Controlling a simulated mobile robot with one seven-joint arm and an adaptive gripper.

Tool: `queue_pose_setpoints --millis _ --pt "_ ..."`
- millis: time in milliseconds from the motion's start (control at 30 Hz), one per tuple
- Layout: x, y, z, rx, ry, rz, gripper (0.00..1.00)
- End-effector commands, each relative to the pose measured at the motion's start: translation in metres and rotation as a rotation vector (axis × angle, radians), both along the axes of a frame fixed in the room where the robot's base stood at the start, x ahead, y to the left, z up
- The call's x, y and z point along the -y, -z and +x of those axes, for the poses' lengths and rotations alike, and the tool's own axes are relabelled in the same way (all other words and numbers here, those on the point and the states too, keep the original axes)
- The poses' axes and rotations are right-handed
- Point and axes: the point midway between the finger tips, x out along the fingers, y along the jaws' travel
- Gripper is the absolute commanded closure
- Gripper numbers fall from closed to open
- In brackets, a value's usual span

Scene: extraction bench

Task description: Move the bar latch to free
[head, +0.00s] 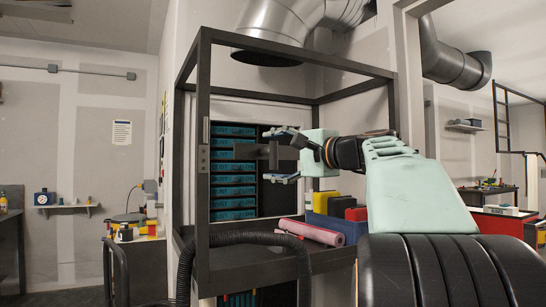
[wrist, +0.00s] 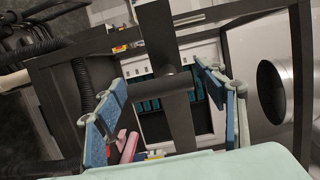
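Gaps show between the fingers and the bar, and I see no contact. Exact depth between fingers and latch is hard to tell.
The dark frame (head: 203,100) surrounds teal drawers (head: 232,180). A pink roll (head: 312,232) and yellow, red and blue boxes (head: 320,203) sit on its ledge below my gripper. A black hose (head: 245,238) crosses the front. A large silver duct (head: 285,25) hangs above.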

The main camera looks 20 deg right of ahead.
Motion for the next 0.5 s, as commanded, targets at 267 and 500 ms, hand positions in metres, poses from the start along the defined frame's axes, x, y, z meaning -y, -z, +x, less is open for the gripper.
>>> queue_pose_setpoints --millis 267,500 --pt "0.000 0.000 -0.001 -0.001 0.000 0.002 0.32" --pt "0.009 -0.001 -0.027 0.001 0.003 0.001 0.32"
